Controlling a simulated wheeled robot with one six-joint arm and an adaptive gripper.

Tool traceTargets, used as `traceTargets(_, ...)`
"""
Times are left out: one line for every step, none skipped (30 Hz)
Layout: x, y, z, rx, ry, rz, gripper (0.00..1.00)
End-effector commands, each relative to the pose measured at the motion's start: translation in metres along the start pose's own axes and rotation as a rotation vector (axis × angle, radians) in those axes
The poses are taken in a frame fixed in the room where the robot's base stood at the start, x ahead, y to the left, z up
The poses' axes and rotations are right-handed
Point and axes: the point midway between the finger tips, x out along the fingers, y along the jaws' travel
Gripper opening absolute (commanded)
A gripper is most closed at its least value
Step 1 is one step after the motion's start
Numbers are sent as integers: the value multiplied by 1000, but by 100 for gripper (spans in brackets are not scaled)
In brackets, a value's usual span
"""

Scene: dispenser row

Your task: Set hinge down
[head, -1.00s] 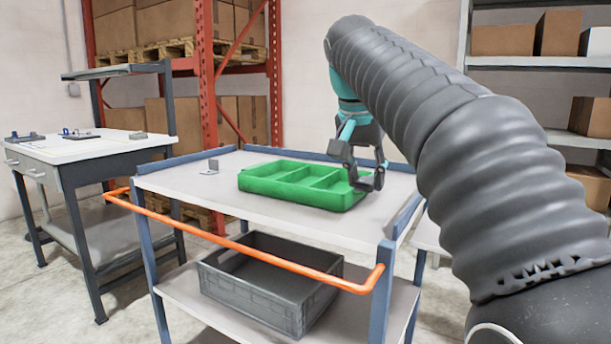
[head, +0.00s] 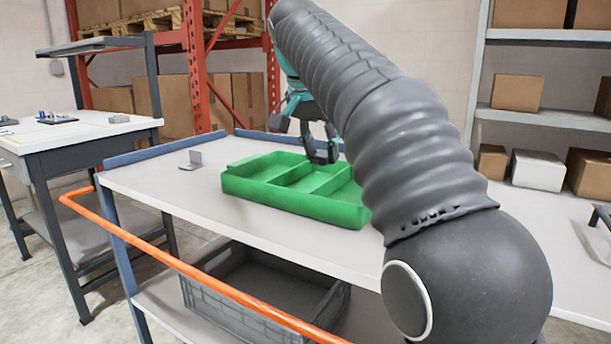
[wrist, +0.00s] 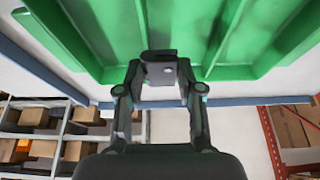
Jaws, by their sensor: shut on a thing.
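My gripper (head: 322,156) points down at the back right part of the green divided tray (head: 290,204) on the cart top. In the wrist view my gripper (wrist: 160,88) is shut on a small dark grey hinge (wrist: 160,70), a plate with holes. The hinge shows against the green tray (wrist: 90,35) near its edge; whether it touches the tray I cannot tell. In the head view the held hinge is hard to tell from the fingers. Another grey L-shaped hinge (head: 192,161) stands on the cart top, left of the tray.
The cart (head: 140,180) has raised blue edges and an orange handle (head: 185,262). A grey crate (head: 265,290) sits on its lower shelf. A workbench (head: 85,135) stands at left, shelving with boxes (head: 517,93) at right. The cart top's left part is mostly clear.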

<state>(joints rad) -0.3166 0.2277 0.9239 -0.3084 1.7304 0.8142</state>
Motion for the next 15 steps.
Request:
traceTargets(5,-10,3,-3,0,-1,0)
traceTargets(7,-14,4,-4,0,-1,0)
traceTargets(10,-20,6,-4,0,0,0)
traceTargets(12,-23,6,-3,0,0,0)
traceTargets(13,-26,7,-3,0,-1,0)
traceTargets(14,-29,8,-2,1,-1,0)
traceTargets(15,-30,9,-3,1,-2,0)
traceTargets(16,-32,9,-3,1,-2,0)
traceTargets(18,-33,10,-3,1,-2,0)
traceTargets(20,-33,11,-3,1,-1,0)
traceTargets(23,-33,13,-3,0,-1,0)
traceTargets(29,-33,15,-3,0,-1,0)
traceTargets(33,-32,17,-4,-1,0,0)
traceTargets(38,-32,19,-3,-1,0,0)
traceTargets(43,-33,21,-3,-1,-1,0)
